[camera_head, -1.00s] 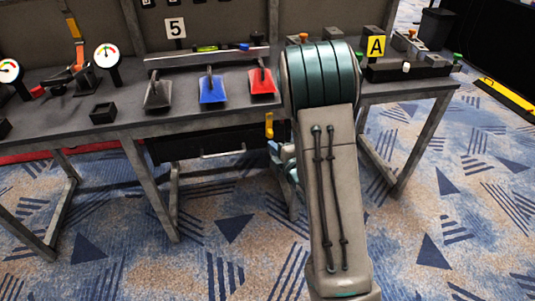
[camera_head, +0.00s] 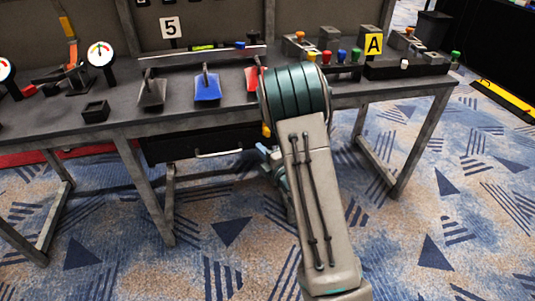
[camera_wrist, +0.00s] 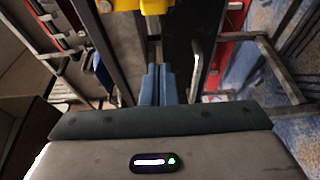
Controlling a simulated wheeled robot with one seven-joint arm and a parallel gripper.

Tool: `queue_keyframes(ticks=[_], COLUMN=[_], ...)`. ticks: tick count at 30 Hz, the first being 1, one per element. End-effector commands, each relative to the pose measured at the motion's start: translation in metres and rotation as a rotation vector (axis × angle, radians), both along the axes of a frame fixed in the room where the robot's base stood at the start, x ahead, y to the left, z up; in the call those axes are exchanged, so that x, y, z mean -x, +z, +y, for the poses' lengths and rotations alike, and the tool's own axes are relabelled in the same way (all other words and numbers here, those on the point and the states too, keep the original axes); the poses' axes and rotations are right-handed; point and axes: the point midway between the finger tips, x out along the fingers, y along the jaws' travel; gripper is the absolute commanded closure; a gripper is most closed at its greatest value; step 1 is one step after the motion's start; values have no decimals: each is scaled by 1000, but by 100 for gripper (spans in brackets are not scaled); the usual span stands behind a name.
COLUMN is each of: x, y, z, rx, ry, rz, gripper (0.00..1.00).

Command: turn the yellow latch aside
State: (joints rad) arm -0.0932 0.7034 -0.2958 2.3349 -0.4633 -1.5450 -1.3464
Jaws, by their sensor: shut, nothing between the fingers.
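The yellow latch (camera_head: 266,131) is at the right end of the black drawer front (camera_head: 190,144), under the table edge. My arm hides most of it in the head view. In the wrist view, the latch (camera_wrist: 155,6) is cut off by the top edge, beyond my fingertips. My gripper (camera_wrist: 158,68) is shut and empty, its two blue fingers together and pointing at the drawer side. In the head view, only a bluish bit of my gripper (camera_head: 262,148) shows, just below the latch. I cannot tell whether it touches the latch.
The drawer has a silver handle (camera_head: 218,154). On the table stand a blue paddle (camera_head: 207,88), a grey paddle (camera_head: 151,94) and a red paddle (camera_head: 251,79) partly behind my arm. A table leg (camera_head: 145,190) stands left of the drawer. Carpet in front is clear.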

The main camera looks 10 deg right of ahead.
Motion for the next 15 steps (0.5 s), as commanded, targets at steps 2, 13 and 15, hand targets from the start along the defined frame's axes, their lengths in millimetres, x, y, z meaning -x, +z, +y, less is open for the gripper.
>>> queue_keyframes(ticks=[2,13,15], x=[-17,-57,-57], y=[0,-1,-1], z=[8,-7,-13], rx=[0,1,1], ry=[4,-5,-3], rz=[-4,0,0], gripper=[100,100,100])
